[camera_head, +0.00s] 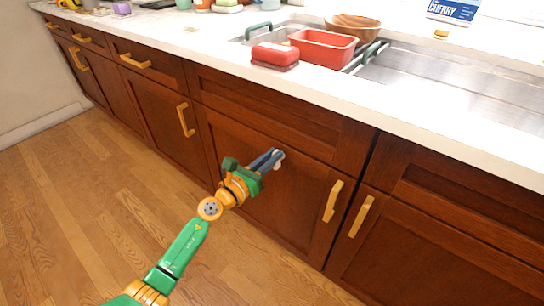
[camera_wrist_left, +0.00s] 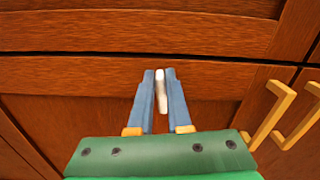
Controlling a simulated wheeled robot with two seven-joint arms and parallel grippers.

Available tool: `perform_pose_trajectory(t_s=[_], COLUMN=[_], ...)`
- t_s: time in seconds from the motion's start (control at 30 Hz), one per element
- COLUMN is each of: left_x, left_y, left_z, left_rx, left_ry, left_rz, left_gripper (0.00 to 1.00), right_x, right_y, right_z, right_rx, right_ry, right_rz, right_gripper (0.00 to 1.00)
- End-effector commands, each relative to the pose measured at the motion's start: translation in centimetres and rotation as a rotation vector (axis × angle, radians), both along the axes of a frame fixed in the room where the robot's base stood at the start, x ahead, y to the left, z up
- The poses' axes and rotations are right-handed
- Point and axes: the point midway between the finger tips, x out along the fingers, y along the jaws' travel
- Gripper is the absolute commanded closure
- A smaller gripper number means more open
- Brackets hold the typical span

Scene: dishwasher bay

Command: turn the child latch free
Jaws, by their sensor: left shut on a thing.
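The child latch (camera_wrist_left: 161,88) is a small white upright piece on the brown wooden cabinet front. In the left wrist view it stands between the two blue fingers of my left gripper (camera_wrist_left: 160,76). The fingers are shut on it, and its lower part shows between them. In the head view my left gripper (camera_head: 278,155) reaches the upper part of the cabinet door, and a bit of the white latch (camera_head: 279,167) shows at the fingertips. My right gripper is in neither view.
Yellow handles (camera_head: 332,201) (camera_head: 361,216) stick out from the doors to the right, and another handle (camera_head: 186,119) is to the left. The wooden floor (camera_head: 80,200) is clear.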

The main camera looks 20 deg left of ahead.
Motion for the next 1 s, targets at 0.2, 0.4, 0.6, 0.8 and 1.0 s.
perform_pose_trajectory(t_s=[0.2,0.4,0.6,0.8,1.0], left_x=[0.2,0.3,0.4,0.5,0.6], left_y=[0.4,0.8,1.1,1.4,1.6], left_z=[0.0,-0.2,-0.5,-0.8,-1.1], left_rx=[-0.172,-0.352,-0.531,-0.71,-0.888], left_ry=[0.063,0.128,0.193,0.259,0.323], left_rz=[0.001,0.001,0.0,0.001,0.001], left_gripper=[1.0,1.0,1.0,1.0,1.0], right_x=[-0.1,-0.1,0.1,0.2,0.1], right_y=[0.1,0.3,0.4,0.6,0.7], right_z=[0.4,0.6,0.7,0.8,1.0], right_rx=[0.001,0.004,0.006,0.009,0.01], right_ry=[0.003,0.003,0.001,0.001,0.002], right_rz=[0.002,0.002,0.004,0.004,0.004], right_gripper=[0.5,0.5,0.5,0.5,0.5])
